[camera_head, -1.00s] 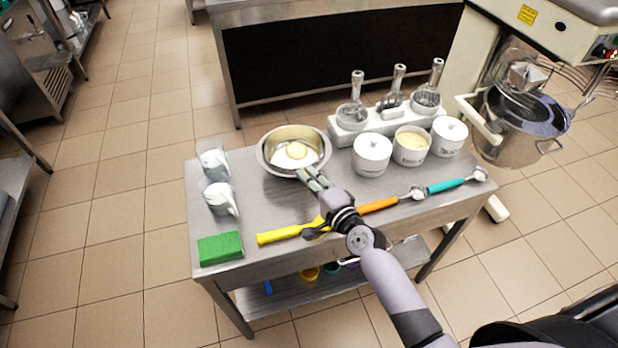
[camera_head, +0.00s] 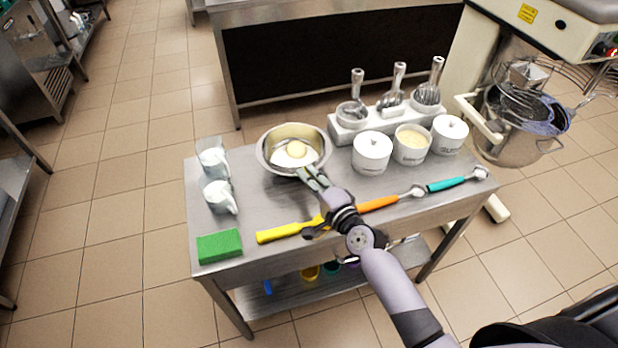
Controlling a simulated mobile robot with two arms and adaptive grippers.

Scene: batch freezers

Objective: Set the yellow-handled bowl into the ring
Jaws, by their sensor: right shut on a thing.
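A shiny metal bowl (camera_head: 268,160) stands at the back left of the steel table, with a pale ball and a white patch inside. My right gripper (camera_head: 311,177) is shut at its near right rim; its fingers hide that part of the rim. A yellow handle (camera_head: 285,232) lies along the table's front, its right end hidden behind my right wrist. I cannot tell whether it belongs to a bowl. No separate ring can be made out for sure. My left gripper is not in view.
Orange (camera_head: 378,203) and teal (camera_head: 446,184) scoops lie to the right. White pots (camera_head: 371,154) and a tool rack (camera_head: 345,133) stand behind. Two white jugs (camera_head: 219,197) and a green sponge (camera_head: 219,246) are left. A mixer (camera_head: 508,140) stands right of the table (camera_head: 262,209).

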